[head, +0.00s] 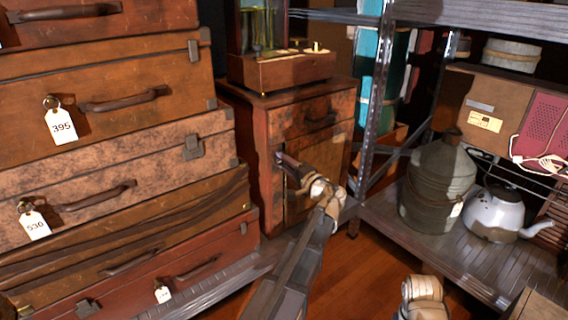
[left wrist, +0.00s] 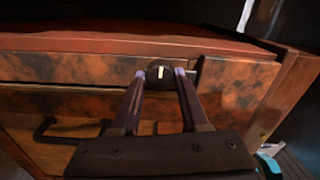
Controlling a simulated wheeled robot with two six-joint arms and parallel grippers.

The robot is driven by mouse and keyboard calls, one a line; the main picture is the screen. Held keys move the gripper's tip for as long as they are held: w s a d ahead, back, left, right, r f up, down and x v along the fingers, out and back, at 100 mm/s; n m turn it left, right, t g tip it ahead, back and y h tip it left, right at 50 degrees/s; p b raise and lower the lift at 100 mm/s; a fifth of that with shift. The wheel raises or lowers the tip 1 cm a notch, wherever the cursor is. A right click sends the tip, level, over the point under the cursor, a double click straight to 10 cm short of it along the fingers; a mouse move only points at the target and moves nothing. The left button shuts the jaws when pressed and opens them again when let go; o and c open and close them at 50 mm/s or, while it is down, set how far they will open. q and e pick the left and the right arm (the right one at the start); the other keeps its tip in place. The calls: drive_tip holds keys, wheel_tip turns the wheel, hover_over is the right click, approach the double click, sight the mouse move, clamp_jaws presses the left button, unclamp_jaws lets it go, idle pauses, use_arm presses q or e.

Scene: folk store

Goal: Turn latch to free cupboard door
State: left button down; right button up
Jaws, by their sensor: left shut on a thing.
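The small wooden cupboard (head: 305,118) stands in the middle of the head view, with a drawer front above a door that is closed. The latch (left wrist: 160,72) is a small round dark knob with a pale upright mark, seen in the left wrist view. My left gripper (head: 281,157) reaches the cupboard front and hides the latch in the head view. In the left wrist view its two fingers (left wrist: 160,77) are shut on the latch, one on each side. A dark curved handle (left wrist: 45,132) sits lower left of the latch.
Stacked brown suitcases (head: 110,125) with tags stand close on the left. A wooden box with a glass case (head: 280,68) rests on the cupboard. On the right, a metal shelf (head: 385,212) carries a grey can (head: 437,185) and a white kettle (head: 493,212). Some wooden floor is bare.

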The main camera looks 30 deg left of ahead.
use_arm(q)
drive_tip(key=shift+s, duration=0.1)
drive_tip(key=c, duration=0.7)
unclamp_jaws()
drive_tip(key=shift+v, duration=4)
